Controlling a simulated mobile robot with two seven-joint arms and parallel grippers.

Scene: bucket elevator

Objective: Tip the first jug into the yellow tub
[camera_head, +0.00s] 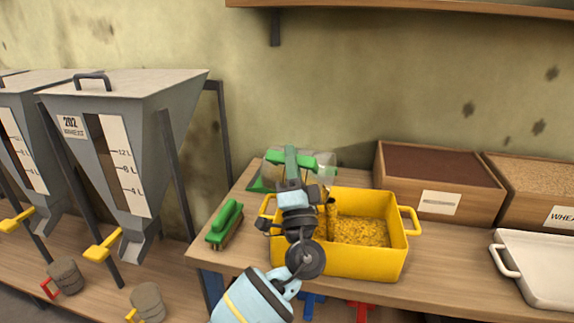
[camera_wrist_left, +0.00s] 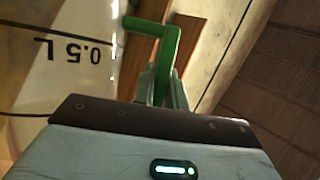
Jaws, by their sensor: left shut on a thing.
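My left gripper (camera_head: 291,185) is shut on the green handle (camera_head: 291,160) of a clear jug (camera_head: 322,158). It holds the jug over the back left part of the yellow tub (camera_head: 369,266). The jug looks tilted, but my arm hides much of it. A narrow brownish-yellow streak (camera_head: 331,215) stands above the tub's left part, perhaps falling grain. Yellow grain (camera_head: 362,231) lies in the tub. My right gripper is not in view.
A green brush (camera_head: 224,223) lies left of the tub on the wooden table (camera_head: 455,268). Wooden boxes of brown (camera_head: 435,165) and tan (camera_head: 540,180) grain stand behind right. A white tray (camera_head: 540,265) is at the right. Grey hoppers (camera_head: 150,105) stand at the left.

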